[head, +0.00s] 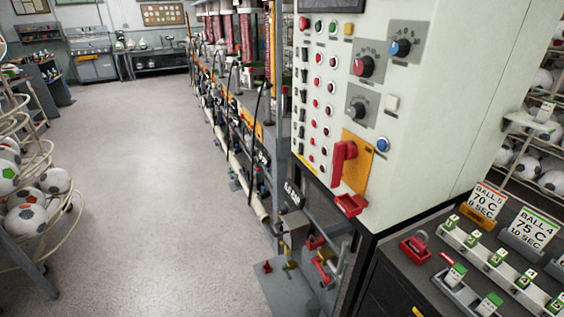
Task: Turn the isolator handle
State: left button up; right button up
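The isolator handle (343,160) is a red handle on a yellow plate (357,172), low on the front of a pale control cabinet in the head view. The handle's long side looks roughly upright. A red bracket-like part (350,205) sits just below the plate. Neither of my grippers shows in this view, and nothing is seen touching the handle.
The cabinet front (420,120) carries knobs and rows of buttons. A dark bench (400,275) at the lower right holds a red padlock (414,249) and labelled blocks. Ball racks (30,200) stand at the left. The grey floor (150,190) between is clear.

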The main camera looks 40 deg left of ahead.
aim_at(343, 150)
jog(key=u, duration=0.8)
